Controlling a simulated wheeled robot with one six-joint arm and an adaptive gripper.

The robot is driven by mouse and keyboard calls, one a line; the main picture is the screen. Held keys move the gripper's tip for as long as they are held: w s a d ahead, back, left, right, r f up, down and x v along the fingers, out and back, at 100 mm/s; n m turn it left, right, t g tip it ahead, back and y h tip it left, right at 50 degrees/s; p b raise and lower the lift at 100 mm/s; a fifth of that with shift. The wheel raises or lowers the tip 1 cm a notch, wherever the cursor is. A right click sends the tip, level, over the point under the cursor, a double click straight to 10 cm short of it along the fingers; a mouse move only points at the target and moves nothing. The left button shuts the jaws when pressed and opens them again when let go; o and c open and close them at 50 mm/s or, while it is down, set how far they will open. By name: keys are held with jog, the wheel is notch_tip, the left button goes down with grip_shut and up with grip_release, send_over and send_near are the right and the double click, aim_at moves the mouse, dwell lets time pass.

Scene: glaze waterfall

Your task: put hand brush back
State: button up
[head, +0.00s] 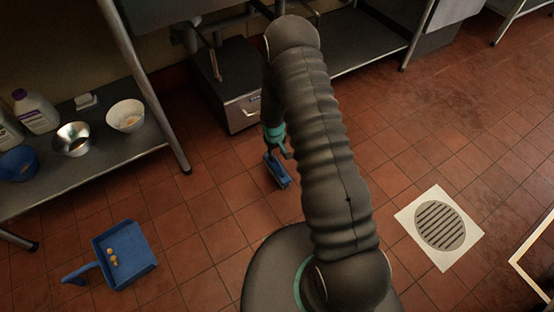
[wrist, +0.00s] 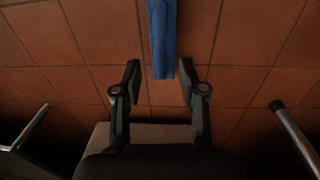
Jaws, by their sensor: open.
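A blue hand brush (head: 275,170) lies on the red tiled floor in the middle of the head view, just left of my arm. Its blue handle (wrist: 162,40) runs in from the top of the wrist view and ends near my fingertips. My gripper (wrist: 160,82) is open, with one finger on each side of the handle's end. It cannot be told whether a finger touches it. In the head view my gripper (head: 279,146) is mostly hidden behind my arm, beside the brush. A blue dustpan (head: 135,240) with several small yellow bits lies on the floor at lower left.
A metal shelf (head: 100,150) at left bears bowls and bottles. A grey box (head: 237,100) stands under the steel counter behind the brush. A floor drain (head: 440,227) is set at right. The floor between dustpan and brush is clear.

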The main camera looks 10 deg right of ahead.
jog(key=s+r+m+t, duration=0.1)
jog(key=s+r, duration=0.2)
jog(key=r, duration=1.5)
jog(key=s+r+m+t, duration=0.1)
jog(key=s+r+t, duration=0.15)
jog(key=r, duration=1.55)
jog(key=s+r+t, duration=0.1)
jog(key=s+r, duration=0.6)
jog(key=s, duration=0.5)
jog(key=s+r+m+t, duration=0.1)
jog(key=s+r, duration=0.7)
jog(key=s, duration=0.4)
jog(key=shift+s+m+y, duration=0.2)
jog(key=shift+m+y, duration=0.1)
jog(key=shift+y, duration=0.1)
